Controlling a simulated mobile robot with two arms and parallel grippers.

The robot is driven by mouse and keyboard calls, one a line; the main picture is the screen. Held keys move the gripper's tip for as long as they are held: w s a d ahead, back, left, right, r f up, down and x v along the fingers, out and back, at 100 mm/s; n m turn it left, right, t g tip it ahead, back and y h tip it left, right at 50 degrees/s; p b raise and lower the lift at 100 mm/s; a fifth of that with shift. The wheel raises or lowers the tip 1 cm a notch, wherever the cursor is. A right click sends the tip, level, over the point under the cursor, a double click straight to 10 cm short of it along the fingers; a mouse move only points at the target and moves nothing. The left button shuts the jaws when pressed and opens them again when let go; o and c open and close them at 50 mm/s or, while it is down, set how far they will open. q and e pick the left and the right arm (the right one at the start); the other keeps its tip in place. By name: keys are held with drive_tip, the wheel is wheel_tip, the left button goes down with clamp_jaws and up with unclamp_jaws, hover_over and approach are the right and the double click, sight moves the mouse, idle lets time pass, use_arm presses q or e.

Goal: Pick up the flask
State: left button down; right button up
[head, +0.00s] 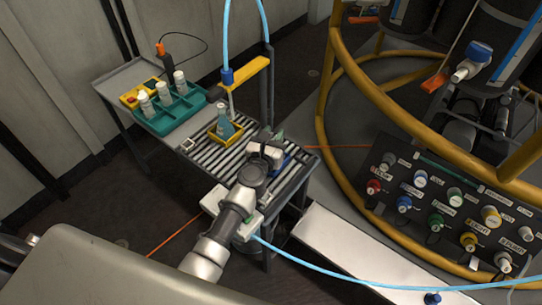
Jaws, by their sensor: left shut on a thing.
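A small conical flask (224,127) with blue-green liquid stands upright in a yellow square holder (233,141) on the roller table, below a nozzle. My left gripper (268,143) is over the rollers, to the right of the flask and apart from it. It is shut on a small grey-green thing (280,138), mostly hidden by the gripper, so I cannot tell what it is. My right gripper is not in view.
A teal rack (176,116) with several white-capped bottles stands at the table's left part, beside a yellow box (142,94). A yellow arm (246,74) with a blue hose overhangs the flask. A connector panel (440,205) and yellow railing (345,95) are at right.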

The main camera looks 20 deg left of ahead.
use_arm(q)
wheel_tip(320, 180, up, 15)
drive_tip(key=p, duration=1.4)
drive_tip(key=shift+p, duration=0.4)
